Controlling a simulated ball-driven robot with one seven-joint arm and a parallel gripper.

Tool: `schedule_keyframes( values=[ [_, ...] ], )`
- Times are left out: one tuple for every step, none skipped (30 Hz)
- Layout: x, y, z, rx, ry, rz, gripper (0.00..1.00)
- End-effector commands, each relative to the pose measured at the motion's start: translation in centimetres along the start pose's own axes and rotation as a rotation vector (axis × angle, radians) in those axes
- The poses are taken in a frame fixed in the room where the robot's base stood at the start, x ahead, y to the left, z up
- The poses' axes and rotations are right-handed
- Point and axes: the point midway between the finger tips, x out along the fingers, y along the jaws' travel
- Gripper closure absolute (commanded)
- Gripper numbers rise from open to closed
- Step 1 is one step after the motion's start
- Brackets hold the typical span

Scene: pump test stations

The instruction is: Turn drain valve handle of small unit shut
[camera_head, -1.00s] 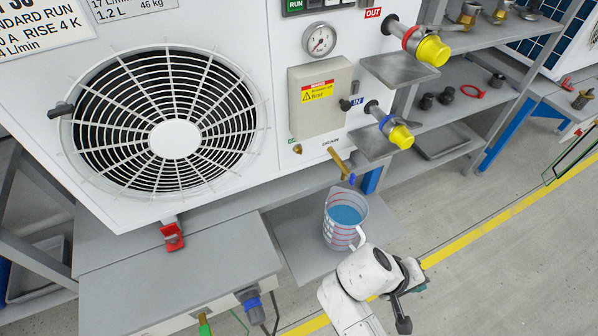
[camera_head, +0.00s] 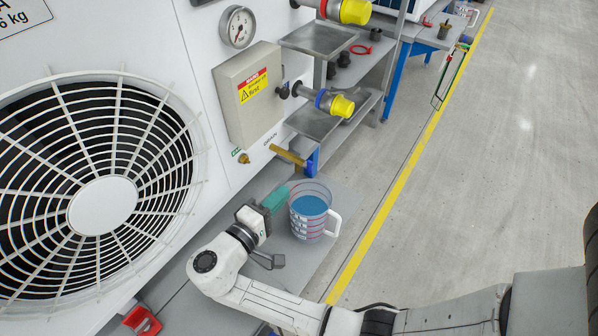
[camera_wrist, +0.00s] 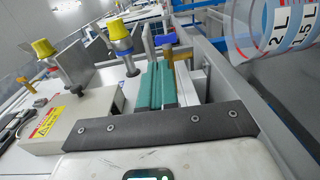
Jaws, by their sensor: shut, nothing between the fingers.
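The drain valve is a brass pipe (camera_head: 287,155) sticking out low on the white unit. Its small blue handle (camera_head: 309,168) is at the outer end and hangs down. My gripper (camera_head: 281,193) has teal fingers, shut and empty, just below and left of the valve in the head view, apart from the handle.
A grey control box (camera_head: 240,110) and a yellow-capped pipe (camera_head: 342,106) are above the valve. The jug stands on a grey shelf (camera_head: 340,192), close to my fingers. A red clamp (camera_head: 142,321) is at lower left. The floor at right is clear.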

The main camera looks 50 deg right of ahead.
Motion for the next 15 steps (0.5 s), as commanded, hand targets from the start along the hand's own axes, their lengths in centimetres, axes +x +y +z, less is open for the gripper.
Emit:
schedule_keyframes(
  values=[
    [1.1, 0.0, 0.1, -0.001, -0.005, -0.001, 1.0],
    [1.7, 0.0, 0.1, -0.001, -0.006, -0.001, 1.0],
    [2.5, 0.0, 0.1, -0.001, -0.005, -0.001, 1.0],
    [3.1, 0.0, 0.1, -0.001, -0.006, -0.001, 1.0],
    [3.7, 0.0, 0.1, -0.001, -0.005, -0.001, 1.0],
    [4.5, 0.0, 0.1, -0.001, -0.004, -0.001, 1.0],
    [5.0, 0.0, 0.1, -0.001, -0.005, -0.001, 1.0],
    [5.5, 0.0, 0.1, -0.001, -0.004, -0.001, 1.0],
    [6.1, 0.0, 0.1, -0.001, -0.004, -0.001, 1.0],
    [6.6, 0.0, 0.1, -0.001, -0.004, -0.001, 1.0],
    [7.0, 0.0, 0.1, -0.001, -0.004, -0.002, 1.0],
    [7.5, 0.0, 0.1, -0.001, -0.003, -0.002, 1.0],
    [7.8, 0.0, 0.1, -0.001, -0.002, -0.002, 1.0],
    [8.1, -0.1, 0.1, -0.001, -0.002, -0.002, 1.0],
    [8.4, 0.0, 0.1, -0.001, -0.003, -0.002, 1.0]
  ],
)
